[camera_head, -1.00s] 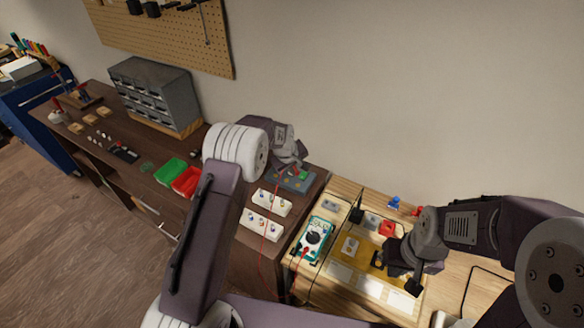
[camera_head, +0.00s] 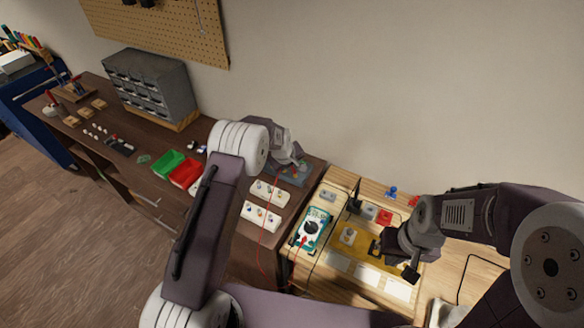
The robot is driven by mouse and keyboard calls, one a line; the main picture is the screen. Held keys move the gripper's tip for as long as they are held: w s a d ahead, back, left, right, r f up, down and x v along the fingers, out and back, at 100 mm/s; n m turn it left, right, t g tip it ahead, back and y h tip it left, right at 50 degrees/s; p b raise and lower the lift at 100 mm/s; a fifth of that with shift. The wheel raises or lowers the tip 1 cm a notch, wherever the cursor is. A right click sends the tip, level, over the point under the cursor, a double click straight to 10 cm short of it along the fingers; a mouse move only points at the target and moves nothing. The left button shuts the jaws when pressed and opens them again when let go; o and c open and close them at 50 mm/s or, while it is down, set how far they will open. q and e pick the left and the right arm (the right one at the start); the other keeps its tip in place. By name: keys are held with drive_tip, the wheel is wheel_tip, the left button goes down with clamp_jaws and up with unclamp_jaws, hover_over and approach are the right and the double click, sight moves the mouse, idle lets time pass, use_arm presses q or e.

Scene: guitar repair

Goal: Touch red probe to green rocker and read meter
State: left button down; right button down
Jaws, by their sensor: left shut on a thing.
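The teal multimeter (camera_head: 311,229) with its black dial lies on the light wood bench at centre; its reading is too small to make out. A thin red lead (camera_head: 264,232) runs from it up to my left gripper (camera_head: 297,164). That gripper is shut on the red probe, which is mostly hidden by the hand. It is over the grey-blue board (camera_head: 309,176) at the back right of the dark bench. I cannot pick out the green rocker or tell whether the probe touches it. My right gripper (camera_head: 394,262) appears open and empty over the yellow mat (camera_head: 352,258).
Two white trays with small parts (camera_head: 262,215) lie in front of the board. Green (camera_head: 167,163) and red (camera_head: 187,172) bins and a grey drawer cabinet (camera_head: 148,85) stand further left. Blue and red items (camera_head: 391,191) are at the back right.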

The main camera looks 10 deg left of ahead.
use_arm(q)
drive_tip(key=shift+f+b, duration=0.45)
drive_tip(key=shift+f, duration=0.2)
idle(2.7)
wheel_tip(320, 180, up, 6)
drive_tip(key=p, duration=0.4)
drive_tip(key=shift+r+p, duration=0.15)
drive_tip(key=shift+p, duration=0.15)
